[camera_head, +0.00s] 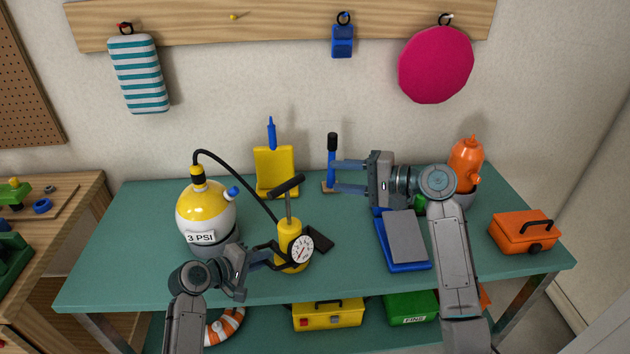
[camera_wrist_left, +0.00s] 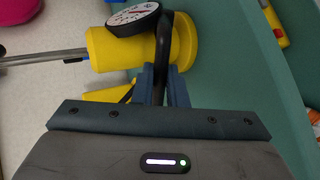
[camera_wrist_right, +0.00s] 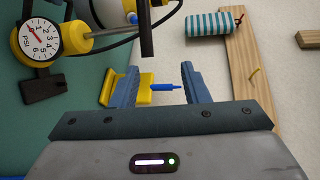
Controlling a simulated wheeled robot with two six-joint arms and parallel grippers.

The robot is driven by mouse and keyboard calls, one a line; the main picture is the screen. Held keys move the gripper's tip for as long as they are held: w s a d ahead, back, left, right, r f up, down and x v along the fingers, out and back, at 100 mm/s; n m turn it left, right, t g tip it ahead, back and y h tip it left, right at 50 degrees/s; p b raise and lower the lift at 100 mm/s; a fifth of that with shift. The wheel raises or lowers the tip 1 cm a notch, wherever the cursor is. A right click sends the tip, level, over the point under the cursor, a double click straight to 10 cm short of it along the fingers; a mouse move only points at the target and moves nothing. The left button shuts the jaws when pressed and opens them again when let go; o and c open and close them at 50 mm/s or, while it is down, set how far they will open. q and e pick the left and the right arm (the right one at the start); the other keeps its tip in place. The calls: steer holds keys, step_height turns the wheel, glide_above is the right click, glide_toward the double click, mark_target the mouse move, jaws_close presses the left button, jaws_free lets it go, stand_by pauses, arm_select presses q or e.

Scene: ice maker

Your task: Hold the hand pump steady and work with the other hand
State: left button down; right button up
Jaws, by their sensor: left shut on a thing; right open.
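The hand pump (camera_head: 290,233) is a yellow cylinder standing upright with a round gauge (camera_head: 301,249) on its front. Its black T-handle (camera_head: 287,186) sits raised on a grey rod. My left gripper (camera_head: 272,257) is shut on the black side grip (camera_wrist_left: 161,60) of the pump body, also in the left wrist view. My right gripper (camera_head: 336,176) is open and empty, up and right of the T-handle; in the right wrist view the T-handle (camera_wrist_right: 146,28) is outside the fingers. A black hose links the pump to a yellow-and-white ball (camera_head: 207,207) marked "3 PSI".
A yellow stand with a blue nozzle (camera_head: 275,172) is behind the pump. A blue, black-topped tool (camera_head: 332,160) stands by my right fingers. A grey pad on a blue tray (camera_head: 421,264), an orange bottle (camera_head: 466,158) and an orange toolbox (camera_head: 524,232) are right.

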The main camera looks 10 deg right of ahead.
step_height(320, 180, up, 5)
steer(key=shift+r, duration=0.2)
stand_by(0.3)
steer(key=shift+c, duration=0.2)
steer(key=shift+w+n, duration=0.1)
steer(key=shift+n, duration=0.2)
steer(key=c, duration=0.7)
steer(key=shift+w+n, duration=0.1)
steer(key=shift+n, duration=0.3)
jaws_close()
step_height(320, 180, up, 4)
steer(key=w+n+g+h, duration=0.35)
steer(key=n+g, duration=0.25)
steer(key=n, duration=1.7)
glide_toward(287, 193)
step_height(287, 193, up, 3)
steer(key=w+a, duration=0.2)
steer(key=a, duration=0.1)
steer(key=shift+w+a+f+n, duration=0.15)
steer(key=shift+f, duration=0.8)
steer(key=shift+w+a+f+n, duration=0.15)
steer(key=shift+w+f, duration=0.05)
steer(key=shift+f, duration=0.75)
